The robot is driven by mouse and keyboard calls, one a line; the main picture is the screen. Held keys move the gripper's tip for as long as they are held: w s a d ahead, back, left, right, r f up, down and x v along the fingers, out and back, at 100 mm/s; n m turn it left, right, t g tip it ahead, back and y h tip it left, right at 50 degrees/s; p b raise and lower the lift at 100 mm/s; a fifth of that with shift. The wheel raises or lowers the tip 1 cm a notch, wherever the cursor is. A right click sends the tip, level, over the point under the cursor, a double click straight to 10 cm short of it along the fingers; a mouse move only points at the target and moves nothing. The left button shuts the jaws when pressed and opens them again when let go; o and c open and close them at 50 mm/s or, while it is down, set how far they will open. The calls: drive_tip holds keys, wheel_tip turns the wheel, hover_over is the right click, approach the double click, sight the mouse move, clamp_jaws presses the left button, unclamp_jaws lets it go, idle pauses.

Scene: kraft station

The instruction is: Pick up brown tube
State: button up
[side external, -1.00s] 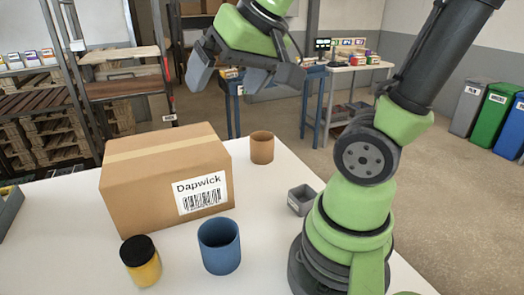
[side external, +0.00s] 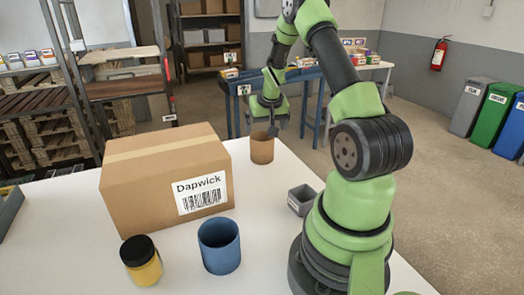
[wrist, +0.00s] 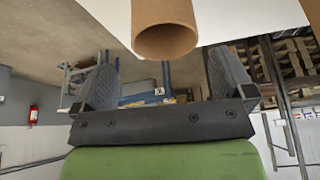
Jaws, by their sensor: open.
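The brown tube (side external: 262,149) stands upright on the white table behind the box's right end. In the wrist view, the tube (wrist: 165,28) is at the top middle, with its open end facing the picture's bottom. My gripper (side external: 268,122) is at the tube's top rim, with one dark finger overlapping the rim in the side view. I cannot tell whether it touches. In the wrist view, the fingers of my gripper (wrist: 163,80) are wide apart with nothing between them, and the tube lies above the gap. The far finger is partly hidden in the side view.
A large cardboard box (side external: 150,185) stands left of the tube. A small grey bin (side external: 302,200) is to the right, nearer. A blue cup (side external: 219,247) and a yellow jar with black lid (side external: 141,262) stand in front. Bare table (side external: 262,190) lies in front of the tube.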

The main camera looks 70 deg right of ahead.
sight(261, 140)
drive_tip(key=shift+a+x, duration=0.1)
drive_tip(key=shift+x, duration=1.7)
drive_tip(key=shift+a+x, duration=0.15)
drive_tip(key=shift+x, duration=1.6)
drive_tip(key=shift+w, duration=0.15)
drive_tip(key=shift+c, duration=0.5)
drive_tip(key=c, duration=0.7)
